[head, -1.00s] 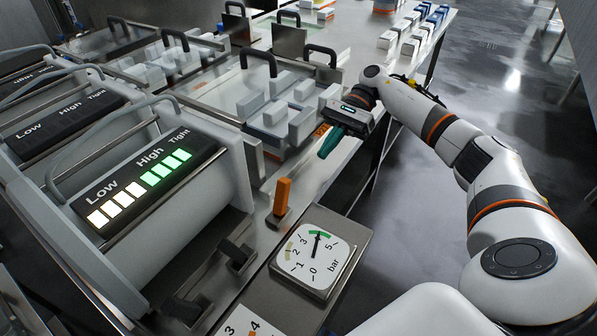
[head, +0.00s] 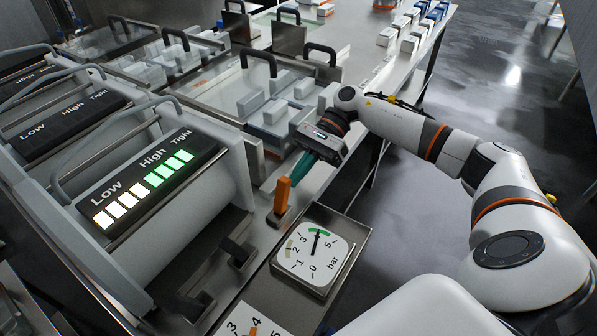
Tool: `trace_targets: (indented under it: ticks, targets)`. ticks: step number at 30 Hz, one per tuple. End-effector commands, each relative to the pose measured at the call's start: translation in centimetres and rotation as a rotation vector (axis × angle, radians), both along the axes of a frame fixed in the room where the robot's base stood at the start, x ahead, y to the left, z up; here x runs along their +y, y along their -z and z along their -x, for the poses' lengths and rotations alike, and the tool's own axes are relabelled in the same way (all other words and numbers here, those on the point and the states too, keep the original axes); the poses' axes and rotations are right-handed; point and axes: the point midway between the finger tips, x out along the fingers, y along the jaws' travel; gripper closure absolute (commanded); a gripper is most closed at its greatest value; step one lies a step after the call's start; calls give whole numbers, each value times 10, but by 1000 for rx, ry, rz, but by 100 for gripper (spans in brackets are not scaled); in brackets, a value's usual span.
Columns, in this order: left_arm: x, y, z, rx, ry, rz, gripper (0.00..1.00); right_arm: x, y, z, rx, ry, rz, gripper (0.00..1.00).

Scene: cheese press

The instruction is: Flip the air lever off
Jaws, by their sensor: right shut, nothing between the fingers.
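The orange air lever (head: 282,194) stands upright on the steel ledge, just above the pressure gauge in the picture. My right gripper (head: 299,182) has teal fingers that are shut and empty. Its fingertips are close beside the lever's upper right side; I cannot tell whether they touch it. My left gripper is not in view.
The press (head: 150,185) at left has a lit Low-High-Tight panel. A clear-lidded tray (head: 225,95) with black handles and pale blocks lies behind the lever. A numbered white card (head: 250,322) is at the bottom. Open floor lies to the right.

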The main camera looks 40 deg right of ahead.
Motion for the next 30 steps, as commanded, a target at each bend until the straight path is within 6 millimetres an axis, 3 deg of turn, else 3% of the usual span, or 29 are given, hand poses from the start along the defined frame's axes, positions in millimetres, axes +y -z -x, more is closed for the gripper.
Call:
trace_targets:
  ticks: [11,30]
  targets:
    - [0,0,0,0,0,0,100,6,-6,2,-36,-2,82,100]
    - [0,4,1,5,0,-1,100,41,-24,17,-213,-2,501,100]
